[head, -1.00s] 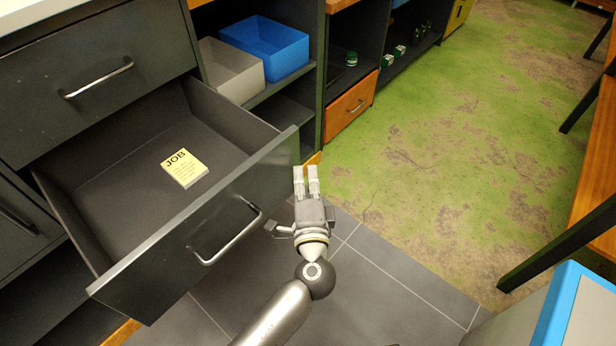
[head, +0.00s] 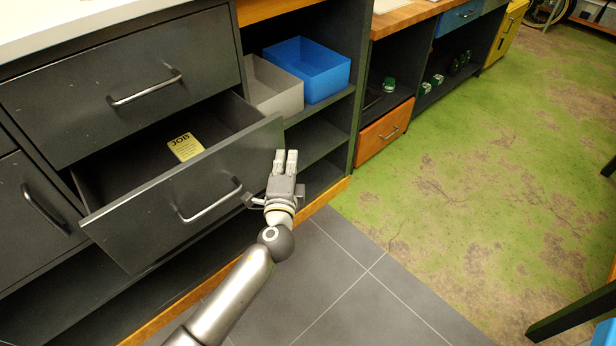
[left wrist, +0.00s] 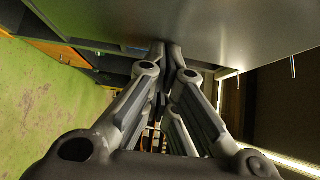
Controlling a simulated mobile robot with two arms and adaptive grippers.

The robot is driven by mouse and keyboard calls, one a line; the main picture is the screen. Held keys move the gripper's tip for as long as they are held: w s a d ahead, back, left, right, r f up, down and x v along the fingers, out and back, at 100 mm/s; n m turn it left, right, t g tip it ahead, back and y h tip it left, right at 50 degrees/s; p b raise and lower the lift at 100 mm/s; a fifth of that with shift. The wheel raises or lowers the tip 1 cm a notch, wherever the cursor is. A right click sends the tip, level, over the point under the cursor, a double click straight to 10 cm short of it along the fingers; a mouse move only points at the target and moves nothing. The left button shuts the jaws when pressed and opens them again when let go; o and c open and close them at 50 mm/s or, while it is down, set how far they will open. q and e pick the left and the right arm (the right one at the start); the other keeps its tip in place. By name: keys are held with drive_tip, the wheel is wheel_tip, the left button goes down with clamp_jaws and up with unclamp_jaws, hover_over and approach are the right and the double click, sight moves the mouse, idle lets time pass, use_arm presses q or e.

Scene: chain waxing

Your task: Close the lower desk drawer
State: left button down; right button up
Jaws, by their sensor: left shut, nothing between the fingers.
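The lower desk drawer (head: 160,208) is dark grey with a bar handle (head: 210,202), and it stands partly open below a shut upper drawer (head: 120,85). A yellow card pad marked JOB (head: 186,148) lies inside it. My left gripper (head: 286,155) is shut and empty at the right end of the drawer front, to the right of the handle. In the left wrist view the shut fingertips (left wrist: 166,46) are up against or very near a broad dark panel (left wrist: 230,30); I cannot tell whether they touch it. My right gripper is not in view.
Shelves right of the drawer hold a grey bin (head: 272,88) and a blue bin (head: 308,68). An orange drawer (head: 384,135) is farther right. Open grey tile floor (head: 340,270) lies in front. A dark table leg (head: 570,312) stands at lower right.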

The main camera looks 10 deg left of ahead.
sight(245, 123)
use_arm(q)
drive_tip(key=w+a, duration=0.3)
drive_tip(key=a, duration=0.1)
drive_tip(key=w+a+b, duration=0.1)
drive_tip(key=w+a, duration=0.2)
drive_tip(key=a, duration=0.1)
drive_tip(key=w+a+b, duration=0.1)
drive_tip(key=w+a, duration=0.3)
drive_tip(key=shift+a, duration=0.4)
drive_tip(key=shift+w+a, duration=0.15)
drive_tip(key=shift+a, duration=0.15)
drive_tip(key=shift+r, duration=0.15)
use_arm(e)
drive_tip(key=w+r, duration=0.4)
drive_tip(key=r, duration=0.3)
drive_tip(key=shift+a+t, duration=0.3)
use_arm(q)
drive_tip(key=shift+a, duration=0.15)
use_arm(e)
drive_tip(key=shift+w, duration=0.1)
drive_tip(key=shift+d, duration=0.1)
